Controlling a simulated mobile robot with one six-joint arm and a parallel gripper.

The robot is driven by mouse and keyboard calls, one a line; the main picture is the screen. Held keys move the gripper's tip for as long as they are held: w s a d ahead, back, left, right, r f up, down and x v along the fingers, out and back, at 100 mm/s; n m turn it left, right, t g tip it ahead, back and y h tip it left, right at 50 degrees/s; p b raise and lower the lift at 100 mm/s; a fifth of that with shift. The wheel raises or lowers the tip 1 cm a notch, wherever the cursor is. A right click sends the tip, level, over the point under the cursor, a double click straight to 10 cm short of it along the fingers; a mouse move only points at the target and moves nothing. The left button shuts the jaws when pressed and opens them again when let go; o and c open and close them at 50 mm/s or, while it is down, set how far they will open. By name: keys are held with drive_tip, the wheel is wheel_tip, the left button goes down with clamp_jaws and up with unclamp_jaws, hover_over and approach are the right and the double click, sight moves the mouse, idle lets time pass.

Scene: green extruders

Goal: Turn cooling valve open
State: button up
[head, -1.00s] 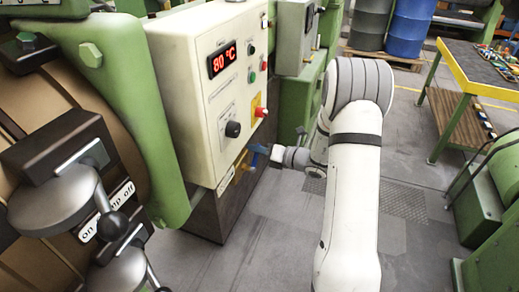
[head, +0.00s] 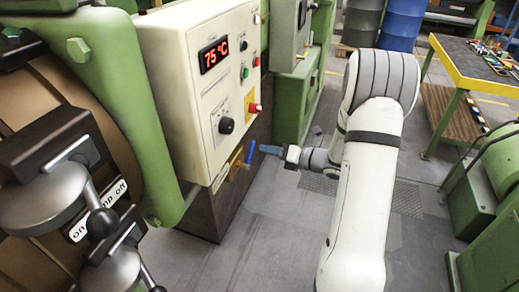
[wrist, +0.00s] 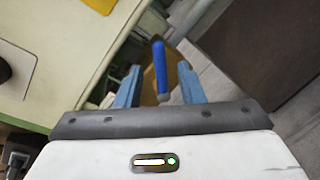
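The control box (head: 180,90) carries a red display (head: 214,54) reading 75 °C, a black knob (head: 226,125) and a red button on yellow (head: 254,107). Green machinery stands left and right. A yellow-edged table (head: 455,68) is at the back right. Grey floor (head: 270,220) below is clear.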

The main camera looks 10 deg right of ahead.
drive_tip(key=shift+s+d, duration=0.4)
drive_tip(key=shift+c, duration=0.2)
